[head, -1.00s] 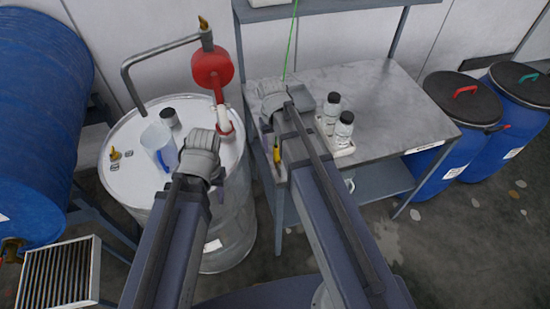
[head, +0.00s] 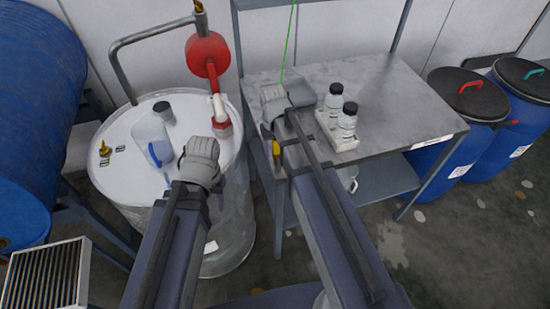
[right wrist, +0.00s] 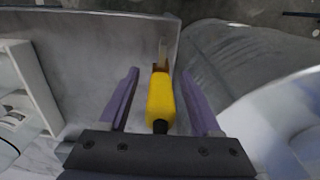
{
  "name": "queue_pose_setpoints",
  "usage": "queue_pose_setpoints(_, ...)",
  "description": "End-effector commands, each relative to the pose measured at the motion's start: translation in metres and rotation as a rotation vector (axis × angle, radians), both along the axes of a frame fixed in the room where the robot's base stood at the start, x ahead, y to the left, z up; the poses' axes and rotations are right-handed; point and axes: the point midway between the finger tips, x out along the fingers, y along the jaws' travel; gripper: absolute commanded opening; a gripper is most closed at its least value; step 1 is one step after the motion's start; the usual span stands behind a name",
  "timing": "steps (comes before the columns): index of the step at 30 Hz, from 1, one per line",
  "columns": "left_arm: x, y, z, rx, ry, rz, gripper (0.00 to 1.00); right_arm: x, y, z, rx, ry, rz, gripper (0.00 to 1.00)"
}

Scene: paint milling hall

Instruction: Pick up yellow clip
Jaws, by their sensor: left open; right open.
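The yellow clip (head: 277,149) is at the left end of the steel table, partly hidden by my right arm in the head view. In the right wrist view the yellow clip (right wrist: 160,98) has a yellow body, a dark end toward me and a pale, narrow far end. My right gripper (right wrist: 160,74) is open, with one finger on each side of the clip and a visible gap to each. It also shows in the head view (head: 275,138). My left gripper (head: 221,188) is open and empty by the drum's right edge; its fingers are mostly hidden.
The steel table (head: 395,105) holds a white rack (head: 340,141) with two dark-capped bottles and a grey tray (head: 301,94). The white-topped drum (head: 125,180) carries a jug (head: 153,138) and a red pump (head: 207,54). Blue barrels (head: 440,150) stand at the right.

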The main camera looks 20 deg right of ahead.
Motion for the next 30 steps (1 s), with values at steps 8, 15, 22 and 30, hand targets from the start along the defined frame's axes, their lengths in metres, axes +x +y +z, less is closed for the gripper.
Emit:
queue_pose_setpoints(8,0.0000,0.0000,-0.0009,0.000,0.000,0.000,0.50,-0.0001,-0.0001,-0.0009,0.000,0.000,0.000,0.62)
queue_pose_setpoints(15,-0.0001,0.0000,-0.0009,0.000,0.000,0.000,0.50,-0.0001,0.0000,-0.0009,0.000,0.000,0.000,0.35)
queue_pose_setpoints(22,0.0000,0.0000,-0.0009,0.000,0.000,0.000,0.50,0.0000,0.0000,-0.0009,0.000,0.000,0.000,0.09)
queue_pose_setpoints(30,0.0000,0.0000,-0.0010,0.000,0.000,0.000,0.50,0.0000,0.0000,-0.0010,0.000,0.000,0.000,0.00)
